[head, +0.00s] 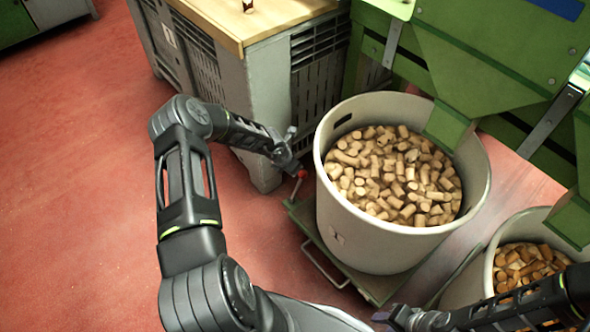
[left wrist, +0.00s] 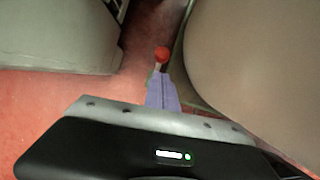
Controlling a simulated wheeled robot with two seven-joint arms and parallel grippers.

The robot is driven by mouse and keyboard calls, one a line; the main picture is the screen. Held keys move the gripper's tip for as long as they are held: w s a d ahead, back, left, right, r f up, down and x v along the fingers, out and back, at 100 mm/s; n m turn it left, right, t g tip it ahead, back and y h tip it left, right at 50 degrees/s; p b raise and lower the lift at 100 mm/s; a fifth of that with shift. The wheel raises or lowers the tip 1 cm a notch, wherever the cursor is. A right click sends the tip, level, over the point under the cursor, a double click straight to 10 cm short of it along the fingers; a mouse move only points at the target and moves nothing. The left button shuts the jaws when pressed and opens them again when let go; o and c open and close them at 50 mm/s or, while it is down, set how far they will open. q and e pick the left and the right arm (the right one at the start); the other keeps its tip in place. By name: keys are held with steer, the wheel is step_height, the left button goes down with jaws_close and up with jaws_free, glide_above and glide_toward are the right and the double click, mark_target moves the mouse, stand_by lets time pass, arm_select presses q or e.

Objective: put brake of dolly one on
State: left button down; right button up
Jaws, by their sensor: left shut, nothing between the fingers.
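A green dolly (head: 378,290) stands under the large cream bin (head: 375,245) full of corks. A small red knob (head: 301,174), which looks like its brake lever, sticks up at the dolly's back left corner. My left gripper (head: 291,160) is shut and empty, reaching down right by the knob. In the left wrist view the red knob (left wrist: 162,54) lies just beyond the closed fingertips (left wrist: 160,75); I cannot tell whether they touch. My right gripper (head: 388,318) is at the bottom edge, too small and dark to read its jaws.
A grey crate (head: 265,110) with a wooden top stands just behind and left of the knob, leaving a narrow gap. A second cork bin (head: 482,262) stands at the lower right. Green machinery (head: 480,60) with chutes overhangs both bins. Red floor at left is clear.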

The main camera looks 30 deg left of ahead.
arm_select(q)
steer(key=w+p+v, duration=0.1)
steer(key=v, duration=0.5)
steer(key=shift+d+r+p, duration=0.2)
steer(key=shift+r+p, duration=0.15)
steer(key=shift+r, duration=0.3)
steer(key=shift+s, duration=0.1)
